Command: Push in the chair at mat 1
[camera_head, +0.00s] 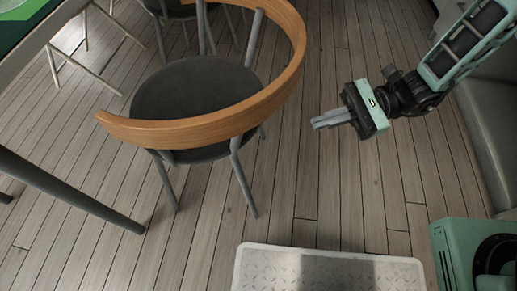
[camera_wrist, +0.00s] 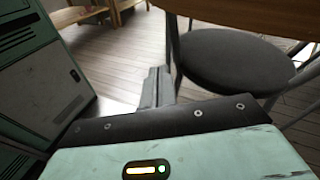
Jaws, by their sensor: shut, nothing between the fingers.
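A chair (camera_head: 190,100) with a round dark seat, grey metal legs and a curved wooden backrest stands on the plank floor in the head view. Its backrest curves round the right and near sides of the seat. The chair also shows at the right of the wrist view (camera_wrist: 235,62), its wooden rail along the top. My gripper (camera_head: 318,123) is right of the chair, shut and empty, its fingers pointing left towards the backrest with a gap between. The shut fingers also show in the wrist view (camera_wrist: 158,75). A table edge (camera_head: 30,45) is at the upper left. No mat number is readable.
A second dark chair (camera_head: 175,8) is partly cut off at the top. A dark slanting leg (camera_head: 75,190) lies at the lower left. A grey padded bench (camera_head: 490,120) is at the right edge.

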